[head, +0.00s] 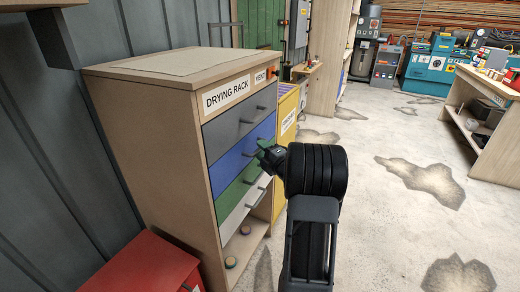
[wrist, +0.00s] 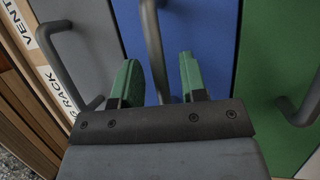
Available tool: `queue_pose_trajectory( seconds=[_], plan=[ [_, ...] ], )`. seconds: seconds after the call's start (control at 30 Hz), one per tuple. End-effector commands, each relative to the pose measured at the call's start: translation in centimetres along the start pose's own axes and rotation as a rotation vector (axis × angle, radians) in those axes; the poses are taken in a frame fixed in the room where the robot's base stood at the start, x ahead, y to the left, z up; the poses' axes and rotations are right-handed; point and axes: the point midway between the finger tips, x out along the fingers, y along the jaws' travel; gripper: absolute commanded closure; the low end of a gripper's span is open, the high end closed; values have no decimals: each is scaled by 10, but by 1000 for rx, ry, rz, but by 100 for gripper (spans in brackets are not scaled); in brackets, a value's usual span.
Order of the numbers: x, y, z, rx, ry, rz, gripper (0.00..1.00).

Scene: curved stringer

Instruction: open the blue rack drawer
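The blue drawer (head: 235,161) is in the wooden drying rack (head: 160,150), below a grey drawer and above a green one. Its front looks flush with its neighbours in the head view. In the wrist view the blue front (wrist: 208,35) fills the middle, and its grey bar handle (wrist: 153,40) runs between my fingers. My gripper (wrist: 157,75) is open, with one green finger on each side of the handle and visible gaps to it. In the head view my gripper (head: 263,147) is at the blue drawer's front, and my arm hides part of the rack's right side.
The grey drawer (head: 225,131), green drawer (head: 232,195) and white drawer (head: 234,222) have similar protruding handles. A red cabinet (head: 145,268) stands at front left. A yellow cabinet (head: 287,118) adjoins the rack. The floor (head: 390,220) to the right is clear.

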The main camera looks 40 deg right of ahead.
Motion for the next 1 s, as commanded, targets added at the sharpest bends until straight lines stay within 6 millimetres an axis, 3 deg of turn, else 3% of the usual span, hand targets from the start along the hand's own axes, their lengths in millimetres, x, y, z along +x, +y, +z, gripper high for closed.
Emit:
queue_pose_trajectory(
  seconds=[0.43, 0.83, 1.0],
  plan=[
    [8, 0, 0, 0, 0, 0, 61],
    [8, 0, 0, 0, 0, 0, 98],
    [8, 0, 0, 0, 0, 0, 100]
  ],
)
